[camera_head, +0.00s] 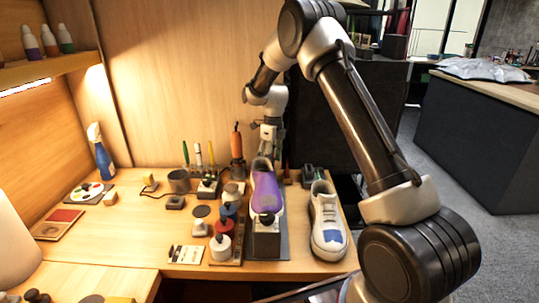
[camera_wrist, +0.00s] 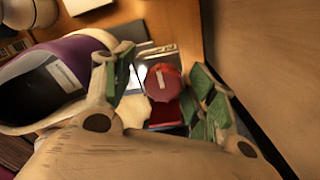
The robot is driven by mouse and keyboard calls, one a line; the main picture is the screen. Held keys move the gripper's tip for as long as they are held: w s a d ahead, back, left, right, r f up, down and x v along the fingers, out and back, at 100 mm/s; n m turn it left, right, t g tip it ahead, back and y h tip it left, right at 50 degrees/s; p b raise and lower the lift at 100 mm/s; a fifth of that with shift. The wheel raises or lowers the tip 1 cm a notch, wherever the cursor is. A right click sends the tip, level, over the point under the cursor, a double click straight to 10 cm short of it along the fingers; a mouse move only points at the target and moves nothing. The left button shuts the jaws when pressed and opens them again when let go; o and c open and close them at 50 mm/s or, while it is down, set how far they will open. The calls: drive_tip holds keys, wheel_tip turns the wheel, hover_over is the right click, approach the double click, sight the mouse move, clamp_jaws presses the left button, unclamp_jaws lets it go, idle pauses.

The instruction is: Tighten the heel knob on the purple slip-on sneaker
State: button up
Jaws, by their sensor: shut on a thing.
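The purple slip-on sneaker (camera_head: 266,188) sits on a dark stand (camera_head: 270,245), with its toe toward the front of the bench and a black knob at the toe. In the wrist view the sneaker (camera_wrist: 82,58) lies at the left, with its dark opening showing. The red heel knob (camera_wrist: 164,82), with a pale mark on its face, shows between the green-padded fingers of my gripper (camera_wrist: 163,88). In the head view my gripper (camera_head: 268,150) is at the sneaker's heel end, and the heel knob is hidden there.
A white sneaker with a blue patch (camera_head: 328,222) stands close right of the stand. Bottles with red and blue caps (camera_head: 221,246) stand close left. A blue spray bottle (camera_head: 102,155) stands at the far left. An orange-handled tool (camera_head: 237,143) is upright near my gripper.

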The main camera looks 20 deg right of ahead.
drive_tip(key=shift+w+a+r, duration=0.4)
drive_tip(key=shift+w+r, duration=0.1)
drive_tip(key=shift+r, duration=0.2)
drive_tip(key=shift+c, duration=0.5)
drive_tip(key=shift+s+d+r, duration=0.1)
drive_tip(key=shift+d+r, duration=0.05)
drive_tip(key=shift+r, duration=0.7)
drive_tip(key=shift+s+d+r, duration=0.1)
drive_tip(key=shift+r, duration=0.95)
